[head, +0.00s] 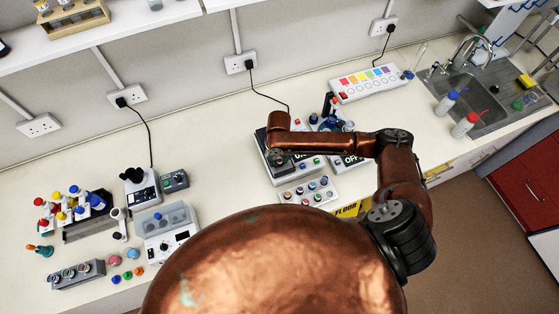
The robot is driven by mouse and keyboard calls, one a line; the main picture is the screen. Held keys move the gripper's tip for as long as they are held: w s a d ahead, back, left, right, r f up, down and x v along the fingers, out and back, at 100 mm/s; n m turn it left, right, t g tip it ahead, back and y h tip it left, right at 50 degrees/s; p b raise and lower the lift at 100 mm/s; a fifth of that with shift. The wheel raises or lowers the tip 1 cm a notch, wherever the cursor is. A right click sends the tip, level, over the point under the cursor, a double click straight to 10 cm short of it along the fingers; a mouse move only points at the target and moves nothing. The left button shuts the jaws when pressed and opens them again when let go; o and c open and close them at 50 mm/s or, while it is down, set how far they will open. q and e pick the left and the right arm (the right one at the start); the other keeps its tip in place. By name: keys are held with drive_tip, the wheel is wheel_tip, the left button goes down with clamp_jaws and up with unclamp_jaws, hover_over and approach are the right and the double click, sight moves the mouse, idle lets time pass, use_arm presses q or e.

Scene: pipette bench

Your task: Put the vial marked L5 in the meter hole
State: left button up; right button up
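No label reading L5 can be made out, so I cannot tell which vial is marked L5. Small capped vials stand in a pale rack (291,200) on the bench at the centre, just below my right gripper in the picture. My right gripper (278,153) is over the dark-topped device (262,160) behind that rack. It is small and partly hidden by its own arm, so its opening does not show. No meter hole can be identified; a grey-white instrument (165,247) with a clear lid stands left of centre. My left gripper is out of view.
Colour-capped bottles (68,205) crowd the bench's left end, with a grey rack (77,274) in front. A microscope-like device (140,188) stands nearby. A colour-striped box (369,82) and a sink (474,95) are to the right. Bench between left instruments and centre is clear.

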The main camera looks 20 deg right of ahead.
wheel_tip(320, 180, up, 13)
drive_tip(key=b, duration=0.2)
idle(0.3)
idle(0.5)
